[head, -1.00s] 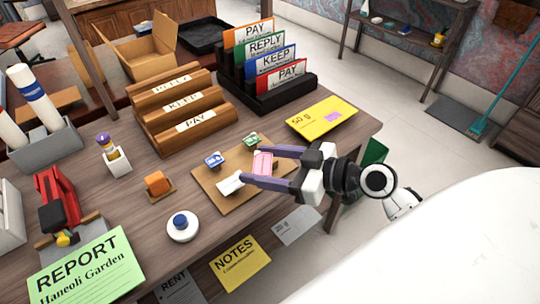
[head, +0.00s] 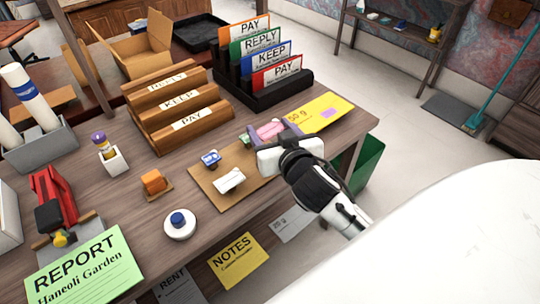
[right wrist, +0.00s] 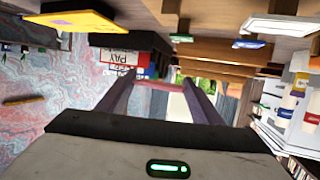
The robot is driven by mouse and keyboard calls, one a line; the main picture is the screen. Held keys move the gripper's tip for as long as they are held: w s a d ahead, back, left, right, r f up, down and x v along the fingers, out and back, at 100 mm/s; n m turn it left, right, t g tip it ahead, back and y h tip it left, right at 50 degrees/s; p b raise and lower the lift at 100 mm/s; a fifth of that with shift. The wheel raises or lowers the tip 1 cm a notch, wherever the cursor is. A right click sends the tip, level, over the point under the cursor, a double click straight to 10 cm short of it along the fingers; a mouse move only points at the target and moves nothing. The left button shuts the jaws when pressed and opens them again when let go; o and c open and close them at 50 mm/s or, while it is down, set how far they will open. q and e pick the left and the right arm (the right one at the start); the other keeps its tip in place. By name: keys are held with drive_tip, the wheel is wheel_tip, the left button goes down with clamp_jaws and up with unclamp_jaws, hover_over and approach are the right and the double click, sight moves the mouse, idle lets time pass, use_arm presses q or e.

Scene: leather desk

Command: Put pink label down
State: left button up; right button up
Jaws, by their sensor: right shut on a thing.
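My right gripper (head: 268,134) is shut on the pink label (head: 268,130), near the back right corner of the tan board (head: 208,186). In the right wrist view the pink label (right wrist: 158,86) shows as a pink strip between the two purple fingers (right wrist: 158,92). Part of the label is hidden by my gripper in the head view, and I cannot tell its exact height. A blue label (head: 210,158) and a white label (head: 229,180) sit on the board. A green label (head: 243,141) is partly hidden beside my gripper. My left gripper is not in view.
A yellow envelope (head: 328,108) lies just beyond my right gripper. A black rack (head: 288,88) holds upright folders behind it. Wooden stepped holders (head: 180,125) stand to the left. A round white button base (head: 180,226) is nearer. A green bin (head: 368,163) stands past the desk edge.

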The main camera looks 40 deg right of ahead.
drive_tip(key=shift+r+h, duration=0.3)
drive_tip(key=shift+r, duration=0.15)
wheel_tip(320, 180, down, 10)
drive_tip(key=shift+r+b, duration=0.15)
drive_tip(key=shift+b, duration=0.65)
drive_tip(key=o, duration=1)
drive_tip(key=shift+f, duration=0.2)
